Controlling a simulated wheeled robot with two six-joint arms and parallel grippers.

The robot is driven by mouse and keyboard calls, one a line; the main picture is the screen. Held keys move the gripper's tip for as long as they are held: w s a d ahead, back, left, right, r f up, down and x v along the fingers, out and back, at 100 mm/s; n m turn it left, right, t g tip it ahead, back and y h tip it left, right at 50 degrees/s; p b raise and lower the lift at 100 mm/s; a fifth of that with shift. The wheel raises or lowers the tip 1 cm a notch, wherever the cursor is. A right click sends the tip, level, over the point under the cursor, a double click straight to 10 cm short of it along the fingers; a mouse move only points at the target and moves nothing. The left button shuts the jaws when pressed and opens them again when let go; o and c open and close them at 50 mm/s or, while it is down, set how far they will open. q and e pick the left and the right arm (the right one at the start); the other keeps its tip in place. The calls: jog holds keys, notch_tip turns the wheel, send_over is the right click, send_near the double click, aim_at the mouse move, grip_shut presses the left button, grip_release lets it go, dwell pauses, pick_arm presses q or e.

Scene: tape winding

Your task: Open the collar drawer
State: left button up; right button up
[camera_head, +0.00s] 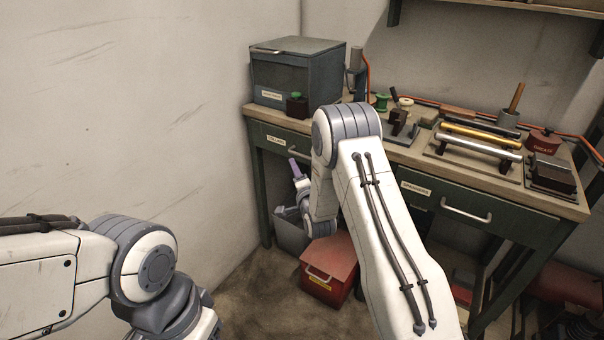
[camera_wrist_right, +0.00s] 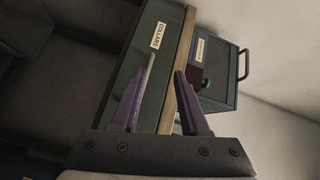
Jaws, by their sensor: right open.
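The collar drawer (camera_head: 272,148) is the green front at the left end of the workbench, with a "COLLARS" label. It looks closed in the head view. Part of a pale handle shows beside my right arm, which hides the rest of the front. In the right wrist view the labelled drawer front (camera_wrist_right: 147,65) appears tilted beyond the fingers. My right gripper (camera_wrist_right: 165,64) is open and empty, its purple fingers pointing at the bench edge. In the head view this gripper (camera_head: 294,166) is just in front of and below the drawer. My left arm is at lower left; its gripper is out of frame.
The wooden benchtop (camera_head: 400,152) holds a grey-blue cabinet (camera_head: 300,75), spools and a rack of rods. A second drawer (camera_head: 475,205) with a metal handle is to the right. A red box (camera_head: 328,268) and a grey bin (camera_head: 290,232) stand on the floor below. A wall is left.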

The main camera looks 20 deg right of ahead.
aim_at(302, 156)
jog(key=d+f+m+t+h+b, duration=0.1)
jog(key=d+f+m+t, duration=0.1)
jog(key=d+f, duration=0.15)
pick_arm(q)
notch_tip(302, 156, down, 3)
jog(key=shift+f+b, duration=0.1)
jog(key=shift+b, duration=0.45)
pick_arm(e)
jog(key=w, duration=0.3)
jog(key=w+d+r, duration=0.1)
jog(key=w, duration=0.2)
jog(key=w+r, duration=0.1)
jog(key=w, duration=0.2)
jog(key=shift+w+d, duration=0.2)
jog(key=shift+d, duration=0.2)
grip_shut()
